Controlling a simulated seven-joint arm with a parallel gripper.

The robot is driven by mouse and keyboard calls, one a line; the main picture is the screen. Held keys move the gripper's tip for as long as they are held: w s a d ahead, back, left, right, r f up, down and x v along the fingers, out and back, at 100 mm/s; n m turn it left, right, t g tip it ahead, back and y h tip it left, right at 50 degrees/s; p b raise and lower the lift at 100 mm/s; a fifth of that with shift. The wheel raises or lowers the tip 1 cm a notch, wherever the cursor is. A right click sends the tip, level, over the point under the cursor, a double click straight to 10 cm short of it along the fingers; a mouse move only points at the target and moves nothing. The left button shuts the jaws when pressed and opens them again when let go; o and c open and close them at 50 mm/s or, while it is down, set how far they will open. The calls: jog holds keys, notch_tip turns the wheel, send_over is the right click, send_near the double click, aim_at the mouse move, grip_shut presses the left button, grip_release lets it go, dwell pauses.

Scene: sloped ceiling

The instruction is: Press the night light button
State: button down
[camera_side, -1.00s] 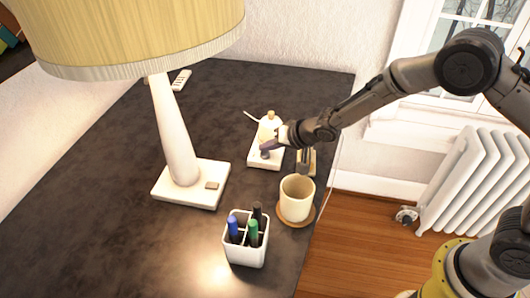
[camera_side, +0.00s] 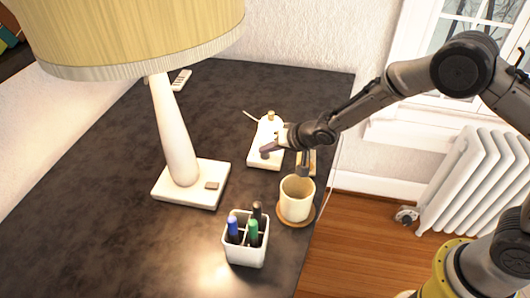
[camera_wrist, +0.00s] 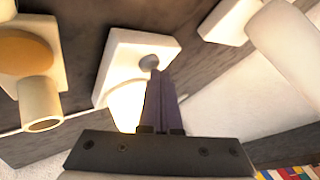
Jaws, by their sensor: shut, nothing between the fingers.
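The night light is a small white device with a square base (camera_side: 256,163) and a rounded pale shade (camera_side: 269,124), at the back right of the dark table. In the wrist view its base (camera_wrist: 109,60) carries a round grey button (camera_wrist: 147,62), and its shade (camera_wrist: 122,101) looks bright and is partly hidden behind my fingers. My gripper (camera_side: 265,151) is shut and empty, its tips low over the front of the base. In the wrist view the fingertips (camera_wrist: 157,73) overlap the button's lower right edge; I cannot tell whether they touch it.
A beige cup (camera_side: 297,198) on a round wooden coaster stands in front of the night light, close under my arm. A white pen holder (camera_side: 246,251) with several pens is nearer the front. A large lamp (camera_side: 175,140) stands at the left; a remote (camera_side: 181,80) lies at the back.

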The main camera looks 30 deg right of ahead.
jog(key=shift+s+f, duration=0.35)
jog(key=shift+f, duration=0.45)
jog(key=shift+r, duration=0.1)
dwell(0.3)
jog(key=shift+r, duration=1.05)
jog(key=shift+w+r, duration=0.1)
jog(key=shift+r, duration=2.55)
jog(key=shift+d, duration=0.1)
